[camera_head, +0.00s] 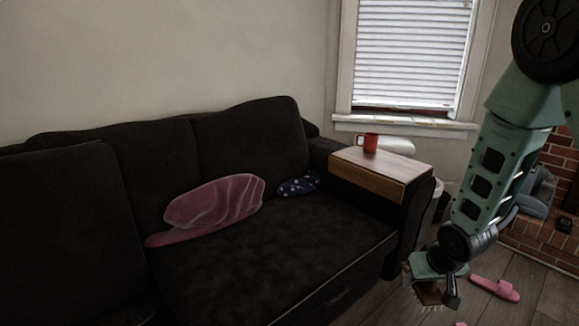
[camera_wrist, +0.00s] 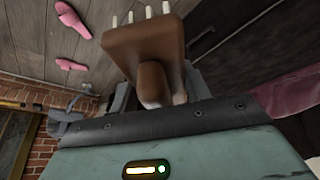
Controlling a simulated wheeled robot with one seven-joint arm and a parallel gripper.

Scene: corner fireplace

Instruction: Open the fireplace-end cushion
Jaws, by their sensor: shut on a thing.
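The dark sofa's fireplace-end seat cushion (camera_head: 290,235) lies flat on the right of the sofa in the head view, its front edge piped in a lighter line. My gripper (camera_head: 430,284) is low to the right of the sofa's front corner, apart from the cushion. In the wrist view my gripper (camera_wrist: 157,95) is shut on a brown wooden object (camera_wrist: 145,40) with a rounded knob and several pale pegs at its far end. I cannot tell exactly what it is. Its lower part is small and partly hidden in the head view.
A wooden tray (camera_head: 375,175) on the armrest bears a red mug (camera_head: 370,143). Pink slippers (camera_head: 495,288) lie on the floor near the brick fireplace (camera_head: 550,170).

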